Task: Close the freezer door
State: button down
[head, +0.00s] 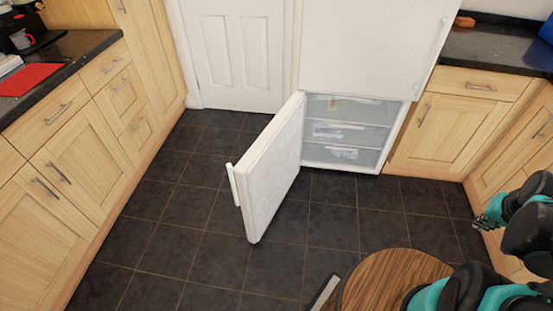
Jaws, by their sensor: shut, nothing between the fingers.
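The freezer door (270,168) is the lower white door of the fridge-freezer. It stands wide open, swung out over the floor towards me, with its white handle (233,184) on the near outer edge. The freezer compartment (343,132) is exposed and shows several drawers with things behind clear fronts. The upper fridge door (372,45) is shut. My gripper (482,222) is at the right side of the view, near the right cabinets. It is shut and empty, and well apart from the freezer door.
Wooden cabinets with dark counters line the left (75,150) and right (440,130) sides. A white panelled door (238,55) is at the back. A round wooden top (393,280) is at the bottom, near me. Dark tiled floor (165,235) is clear left of the freezer door.

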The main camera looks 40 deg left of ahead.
aim_at(264, 175)
jog(key=k+j, duration=0.2)
jog(key=j, duration=0.15)
jog(key=k+j, duration=0.25)
jog(key=j, duration=0.15)
jog(key=k+j, duration=0.2)
jog(key=j, duration=0.15)
jog(key=k+j, duration=0.2)
jog(key=j, duration=0.15)
jog(key=i+j, duration=0.1)
jog(key=j, duration=1.4)
jog(key=i+j, duration=0.15)
jog(key=j, duration=0.6)
jog(key=k+l, duration=0.1)
jog(key=l, duration=0.2)
jog(key=k+l+z, duration=0.15)
jog(key=l, duration=0.15)
jog(key=i, duration=0.05)
